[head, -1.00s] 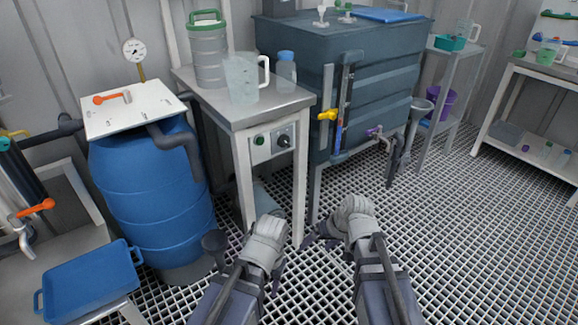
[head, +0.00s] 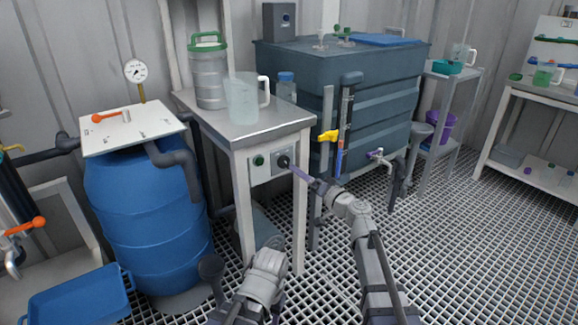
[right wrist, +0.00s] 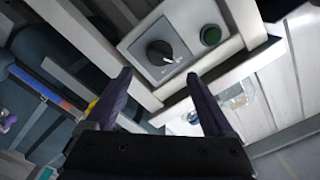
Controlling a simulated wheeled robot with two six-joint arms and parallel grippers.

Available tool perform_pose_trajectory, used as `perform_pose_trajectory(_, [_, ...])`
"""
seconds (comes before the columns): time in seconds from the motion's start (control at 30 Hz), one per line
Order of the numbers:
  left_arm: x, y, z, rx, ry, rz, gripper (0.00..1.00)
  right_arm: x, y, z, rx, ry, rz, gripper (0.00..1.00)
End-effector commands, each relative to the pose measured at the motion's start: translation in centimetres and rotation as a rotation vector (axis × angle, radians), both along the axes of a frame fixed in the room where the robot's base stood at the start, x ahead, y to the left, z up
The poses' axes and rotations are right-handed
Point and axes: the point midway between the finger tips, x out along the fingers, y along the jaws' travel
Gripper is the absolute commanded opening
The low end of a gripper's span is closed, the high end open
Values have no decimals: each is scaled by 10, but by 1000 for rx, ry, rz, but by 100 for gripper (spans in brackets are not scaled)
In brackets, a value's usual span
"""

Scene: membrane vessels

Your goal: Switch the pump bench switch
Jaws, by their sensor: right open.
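The pump bench (head: 262,127) is a metal-topped table with a light switch panel (head: 270,166) under its front edge. On the panel are a round black rotary switch (head: 283,161) and a green button (head: 258,160). In the right wrist view the black switch (right wrist: 160,53) has a pale pointer mark, and the green button (right wrist: 211,36) sits to its right. My right gripper (head: 297,172) is just in front of the switch. Its purple fingers (right wrist: 158,76) are apart, with the switch ahead of the gap. Contact cannot be told. My left gripper's fingers are not clear below its wrist (head: 267,265).
A clear jug (head: 243,98), a green-lidded vessel (head: 209,75) and a blue-capped bottle (head: 286,87) stand on the bench. A blue barrel (head: 145,210) is to the left. A dark tank (head: 375,70) with a yellow-handled valve (head: 327,136) is close on the right. Grating floor is open at right.

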Motion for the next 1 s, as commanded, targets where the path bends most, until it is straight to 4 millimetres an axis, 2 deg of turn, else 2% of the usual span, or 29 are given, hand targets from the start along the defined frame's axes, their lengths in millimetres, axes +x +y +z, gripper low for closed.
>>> perform_pose_trajectory(0.17, [0, 0, 0, 0, 0, 0, 50, 11, 7, 0, 0, 1, 2, 87])
perform_pose_trajectory(0.6, [0, 0, 0, 0, 0, 0, 50, 60, 43, 0, -1, 1, 3, 87])
perform_pose_trajectory(0.9, [0, 0, 0, 0, 0, 0, 50, 62, 46, 0, -1, 1, 1, 87])
perform_pose_trajectory(1.0, [0, 0, 0, 0, 0, 0, 50, 62, 46, 0, -1, 1, 1, 77])
